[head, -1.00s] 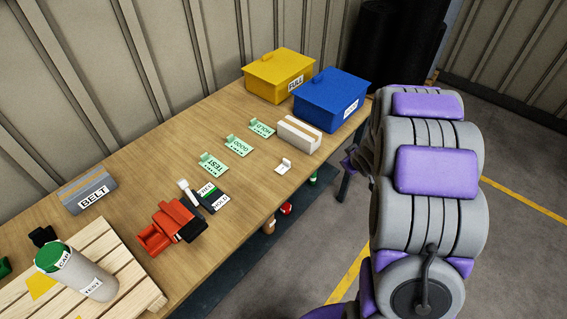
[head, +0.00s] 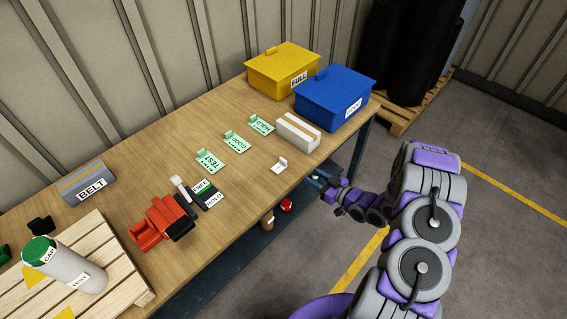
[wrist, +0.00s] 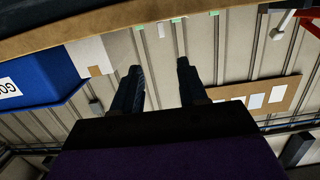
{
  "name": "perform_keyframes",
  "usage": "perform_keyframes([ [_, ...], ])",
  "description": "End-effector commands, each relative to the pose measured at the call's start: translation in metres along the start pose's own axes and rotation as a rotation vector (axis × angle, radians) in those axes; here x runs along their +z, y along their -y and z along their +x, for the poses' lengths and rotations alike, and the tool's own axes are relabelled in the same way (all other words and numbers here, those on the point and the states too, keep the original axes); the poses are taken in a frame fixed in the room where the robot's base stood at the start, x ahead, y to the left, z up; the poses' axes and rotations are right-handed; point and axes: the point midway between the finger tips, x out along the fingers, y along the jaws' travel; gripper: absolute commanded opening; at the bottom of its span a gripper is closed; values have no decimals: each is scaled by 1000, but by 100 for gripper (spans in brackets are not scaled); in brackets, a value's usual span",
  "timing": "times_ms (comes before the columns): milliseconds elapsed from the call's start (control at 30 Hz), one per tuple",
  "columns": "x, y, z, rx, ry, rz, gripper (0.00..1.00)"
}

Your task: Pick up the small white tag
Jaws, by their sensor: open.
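The small white tag (head: 279,165) lies on the wooden workbench (head: 150,190) near its front edge, with a small raised tab on it. My gripper (head: 318,182) is open and empty, just off the bench's front edge, to the right of and a little below the tag in the head view. It does not touch the tag. In the wrist view my two dark fingers (wrist: 160,68) are spread apart with nothing between them.
A white block (head: 297,133), a blue bin (head: 335,98) and a yellow bin (head: 283,69) stand farther along. A red tool (head: 160,221) lies to the left.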

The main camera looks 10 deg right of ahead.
Motion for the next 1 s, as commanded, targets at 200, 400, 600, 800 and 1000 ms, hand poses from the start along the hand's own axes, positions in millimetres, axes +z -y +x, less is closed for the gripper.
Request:
perform_keyframes([
  [200,0,4,33,-6,2,-6,43],
  [400,2,2,66,-6,1,-2,43],
  [600,2,1,99,-5,-1,0,43],
  [800,2,0,117,-3,2,0,43],
  [1000,3,0,134,-3,3,-1,43],
])
